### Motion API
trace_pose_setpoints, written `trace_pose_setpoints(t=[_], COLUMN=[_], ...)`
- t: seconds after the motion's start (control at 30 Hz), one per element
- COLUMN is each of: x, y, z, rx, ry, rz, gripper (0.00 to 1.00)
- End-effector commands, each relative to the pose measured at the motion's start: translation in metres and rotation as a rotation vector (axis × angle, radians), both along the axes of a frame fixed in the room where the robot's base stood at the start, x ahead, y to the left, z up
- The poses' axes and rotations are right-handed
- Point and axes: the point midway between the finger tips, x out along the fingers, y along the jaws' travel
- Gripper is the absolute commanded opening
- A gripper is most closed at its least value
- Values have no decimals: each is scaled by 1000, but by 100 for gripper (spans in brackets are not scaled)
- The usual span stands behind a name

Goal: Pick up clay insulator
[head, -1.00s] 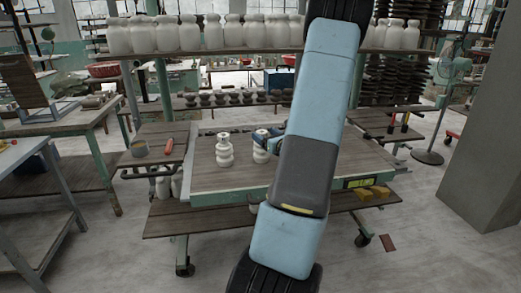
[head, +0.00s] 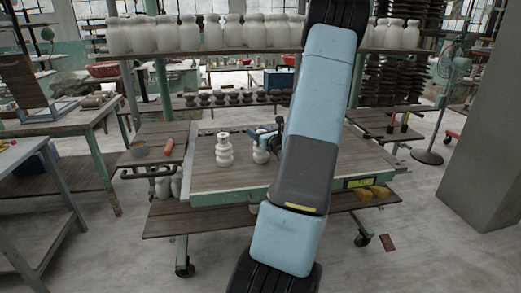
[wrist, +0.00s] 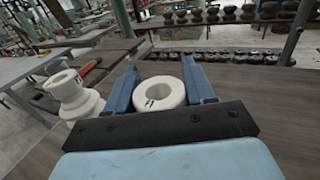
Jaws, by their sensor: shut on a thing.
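A white clay insulator (wrist: 160,93) sits between the two blue fingers of my gripper (wrist: 160,88) in the wrist view, its round hole facing up. In the head view this insulator (head: 260,152) shows beside my arm, upright at the wooden cart top, partly hidden by my gripper (head: 266,136). My gripper is shut on it. I cannot tell whether its base touches the wood. A second white insulator (head: 223,150) stands upright to the left on the same top, and also shows in the wrist view (wrist: 75,95).
The wheeled cart's wooden top (head: 205,178) has bare boards around the insulators. Yellow blocks (head: 373,192) rest on the lower shelf. Dark insulators (head: 232,97) line a rack behind.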

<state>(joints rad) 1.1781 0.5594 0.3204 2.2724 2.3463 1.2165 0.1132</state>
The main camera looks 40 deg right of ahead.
Motion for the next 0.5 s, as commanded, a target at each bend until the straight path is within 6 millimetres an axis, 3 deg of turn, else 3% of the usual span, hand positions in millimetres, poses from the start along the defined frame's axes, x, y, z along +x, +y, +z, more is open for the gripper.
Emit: trace_pose_setpoints(t=[0.07, 0.4, 0.5], x=[0, 0, 0], y=[0, 1, 1], z=[0, 0, 0], rx=[0, 0, 0], ry=[0, 0, 0], rz=[0, 1, 1], gripper=[33, 1, 0])
